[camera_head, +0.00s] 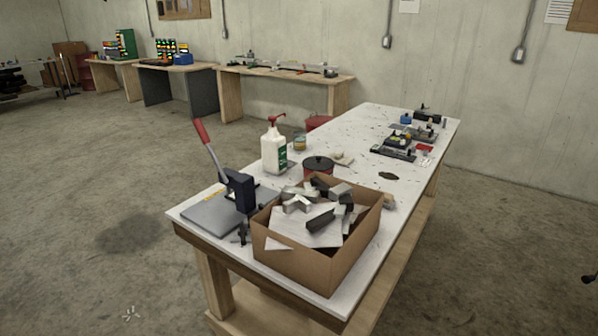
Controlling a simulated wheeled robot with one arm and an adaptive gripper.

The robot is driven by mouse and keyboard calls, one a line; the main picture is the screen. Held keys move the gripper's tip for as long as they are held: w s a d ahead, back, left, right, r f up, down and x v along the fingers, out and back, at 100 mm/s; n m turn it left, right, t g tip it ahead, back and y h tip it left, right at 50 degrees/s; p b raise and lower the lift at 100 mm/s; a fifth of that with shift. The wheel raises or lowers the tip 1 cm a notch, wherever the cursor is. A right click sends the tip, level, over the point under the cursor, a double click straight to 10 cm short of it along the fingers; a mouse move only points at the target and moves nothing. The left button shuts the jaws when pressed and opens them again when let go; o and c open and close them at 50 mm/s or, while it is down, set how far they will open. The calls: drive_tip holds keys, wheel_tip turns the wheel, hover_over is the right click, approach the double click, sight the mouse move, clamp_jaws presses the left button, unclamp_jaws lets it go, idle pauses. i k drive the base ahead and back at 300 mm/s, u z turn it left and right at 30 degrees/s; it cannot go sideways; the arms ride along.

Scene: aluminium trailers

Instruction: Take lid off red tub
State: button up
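A red tub (314,176) stands on the long white-topped workbench (350,150), just behind an open cardboard box. A dark round lid (318,162) with a small knob sits on top of the tub. The box and the scrap pieces in it hide the tub's lower front.
The cardboard box (300,262) holds metal offcuts. A lever press (238,188) and a white pump bottle (273,150) stand left of the tub. A small jar (300,142) is behind; fixtures (395,148) lie at the far right.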

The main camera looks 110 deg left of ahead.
sight(315, 163)
drive_tip(key=u, duration=3.65)
drive_tip(key=i, duration=0.25)
drive_tip(key=z, duration=1.2)
drive_tip(key=i, duration=4.85)
